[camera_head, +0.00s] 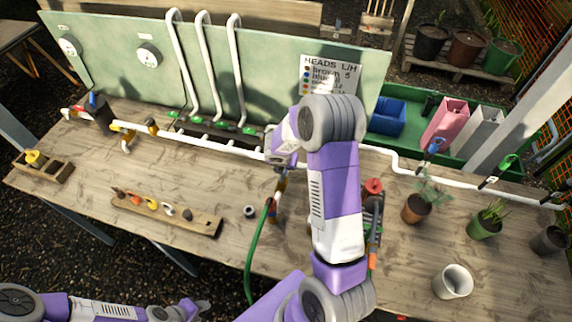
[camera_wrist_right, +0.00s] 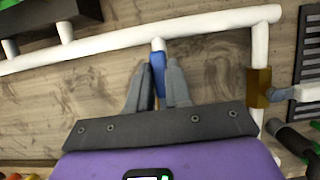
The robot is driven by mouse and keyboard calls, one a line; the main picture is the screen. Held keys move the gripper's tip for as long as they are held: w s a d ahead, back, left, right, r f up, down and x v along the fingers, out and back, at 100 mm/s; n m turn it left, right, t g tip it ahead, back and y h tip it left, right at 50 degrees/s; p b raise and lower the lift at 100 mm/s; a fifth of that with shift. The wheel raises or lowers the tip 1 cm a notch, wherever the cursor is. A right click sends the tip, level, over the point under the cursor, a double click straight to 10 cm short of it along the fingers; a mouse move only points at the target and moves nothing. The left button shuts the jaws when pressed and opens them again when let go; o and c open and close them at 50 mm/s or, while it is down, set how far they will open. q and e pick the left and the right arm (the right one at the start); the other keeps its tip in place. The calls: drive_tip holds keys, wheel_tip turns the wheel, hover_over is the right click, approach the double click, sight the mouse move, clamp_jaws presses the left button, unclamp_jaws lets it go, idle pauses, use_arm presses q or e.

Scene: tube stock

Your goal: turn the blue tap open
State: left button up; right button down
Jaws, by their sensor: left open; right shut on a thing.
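The blue tap handle (camera_wrist_right: 157,72) shows in the right wrist view between the two grey fingers of my right gripper (camera_wrist_right: 160,82), which is shut on it. It sits at a short white stub below a white pipe (camera_wrist_right: 120,40). My left gripper (camera_head: 198,308) is low at the left in the head view, open and empty, off the table's front edge.
A white pipe (camera_head: 215,145) runs along the table before a green board (camera_head: 110,60). A wooden tool rack (camera_head: 165,213), a green hose (camera_head: 256,250), plant pots (camera_head: 416,209) and a white cup (camera_head: 453,281) are around.

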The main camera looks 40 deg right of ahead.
drive_tip(key=shift+w+r, duration=0.1)
idle(0.3)
drive_tip(key=c, duration=1)
unclamp_jaws()
drive_tip(key=shift+c, duration=0.2)
drive_tip(key=p+v, duration=0.1)
drive_tip(key=v, duration=0.6)
drive_tip(key=shift+r, duration=0.2)
drive_tip(key=shift+a, duration=0.15)
